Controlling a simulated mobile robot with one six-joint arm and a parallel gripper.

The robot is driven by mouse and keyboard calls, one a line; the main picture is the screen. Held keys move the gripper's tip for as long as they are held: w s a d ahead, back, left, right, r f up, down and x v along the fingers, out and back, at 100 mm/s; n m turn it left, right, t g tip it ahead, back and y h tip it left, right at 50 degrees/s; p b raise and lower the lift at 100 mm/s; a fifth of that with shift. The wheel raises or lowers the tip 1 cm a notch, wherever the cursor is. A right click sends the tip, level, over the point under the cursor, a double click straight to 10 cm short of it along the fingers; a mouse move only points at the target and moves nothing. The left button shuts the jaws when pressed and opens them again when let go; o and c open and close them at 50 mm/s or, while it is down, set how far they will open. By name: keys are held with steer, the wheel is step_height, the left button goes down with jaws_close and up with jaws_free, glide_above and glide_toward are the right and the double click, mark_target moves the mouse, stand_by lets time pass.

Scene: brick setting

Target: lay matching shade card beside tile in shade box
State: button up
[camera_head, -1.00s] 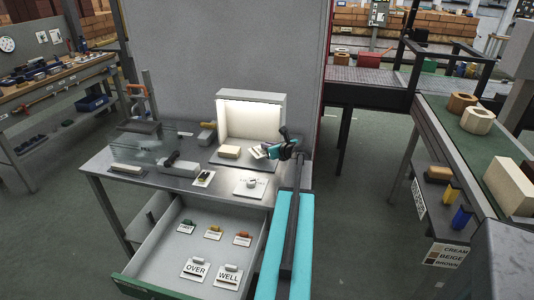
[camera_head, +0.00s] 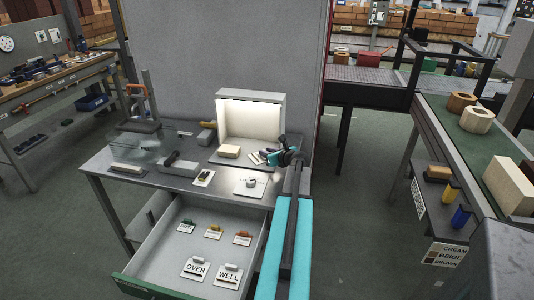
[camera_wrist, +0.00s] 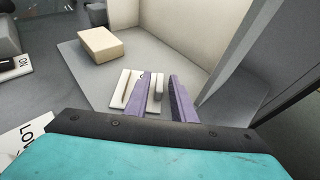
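A cream tile (camera_head: 229,151) lies on the grey floor of the lit shade box (camera_head: 250,99); it also shows in the wrist view (camera_wrist: 99,44). A narrow gap shows towards the right finger. The fingers partly hide the right card.
The shade box's right wall (camera_wrist: 237,55) is close to my gripper. A labelled white card (camera_head: 250,187) and a card with a dark piece (camera_head: 204,178) lie on the table. The open drawer (camera_head: 168,250) below holds several labelled cards.

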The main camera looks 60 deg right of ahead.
steer(key=shift+r, duration=0.15)
steer(key=shift+b+v, duration=0.75)
steer(key=shift+v, duration=5.25)
steer(key=shift+r, duration=0.1)
